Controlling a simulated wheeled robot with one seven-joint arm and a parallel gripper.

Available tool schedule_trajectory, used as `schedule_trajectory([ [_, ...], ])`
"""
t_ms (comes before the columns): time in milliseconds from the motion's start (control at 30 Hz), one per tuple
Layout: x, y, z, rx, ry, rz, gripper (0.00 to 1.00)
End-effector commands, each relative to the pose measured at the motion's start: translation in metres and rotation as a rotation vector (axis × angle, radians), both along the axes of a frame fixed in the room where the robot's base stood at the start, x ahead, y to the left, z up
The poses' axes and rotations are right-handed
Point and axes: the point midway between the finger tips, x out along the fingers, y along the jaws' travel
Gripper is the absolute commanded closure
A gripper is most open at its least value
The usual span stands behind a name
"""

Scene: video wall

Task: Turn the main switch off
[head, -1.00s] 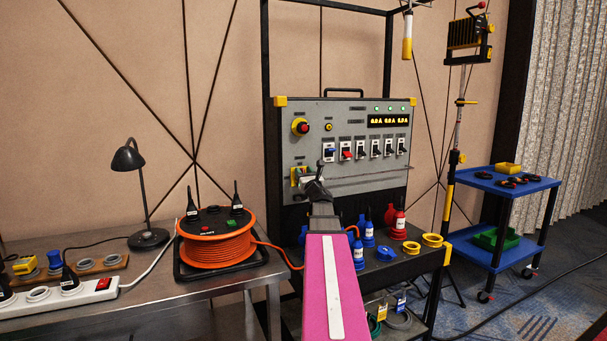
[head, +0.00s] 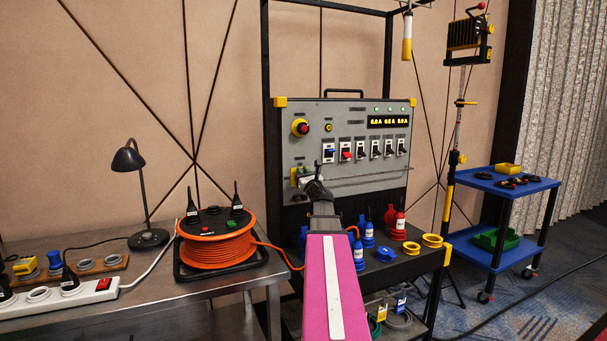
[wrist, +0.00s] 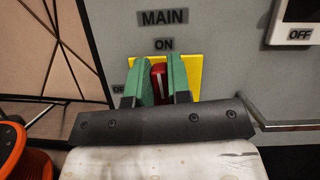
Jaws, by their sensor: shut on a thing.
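The main switch is a red handle (wrist: 159,82) with a white mark, on a yellow plate (wrist: 193,70) at the lower left of the grey panel (head: 345,118). In the wrist view "MAIN" and "ON" are printed above it, and "OFF" at its left is partly covered by a finger. The white mark stands nearly upright, toward "ON". My gripper (wrist: 162,78) has its green fingers on either side of the red handle and is shut on it. In the head view my gripper (head: 304,171) hides most of the switch, and the yellow plate's left edge shows.
Breaker switches (head: 375,149), a red button (head: 302,128) and a lit display (head: 388,122) sit above on the panel. A thin rail (head: 370,174) runs right of my gripper. An orange cable reel (head: 215,244) stands at left. Blue and red plugs stand below the panel.

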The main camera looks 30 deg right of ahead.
Motion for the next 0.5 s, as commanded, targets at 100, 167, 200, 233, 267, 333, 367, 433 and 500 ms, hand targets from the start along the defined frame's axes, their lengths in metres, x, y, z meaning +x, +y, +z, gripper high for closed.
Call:
schedule_trajectory([
  [100, 0.001, 0.001, -0.006, -0.082, 0.018, -0.007, 1.0],
  [167, 0.001, 0.003, -0.006, -0.132, 0.021, -0.007, 1.0],
  [200, 0.001, 0.003, -0.007, -0.168, 0.023, -0.007, 1.0],
  [233, 0.001, 0.004, -0.007, -0.195, 0.024, -0.007, 1.0],
  [267, 0.001, 0.005, -0.007, -0.224, 0.026, -0.007, 1.0],
  [333, 0.001, 0.007, -0.008, -0.29, 0.03, -0.008, 1.0],
  [367, 0.001, 0.007, -0.008, -0.318, 0.032, -0.008, 1.0],
  [433, 0.001, 0.009, -0.009, -0.385, 0.036, -0.008, 1.0],
  [500, 0.002, 0.011, -0.01, -0.452, 0.039, -0.008, 1.0],
])
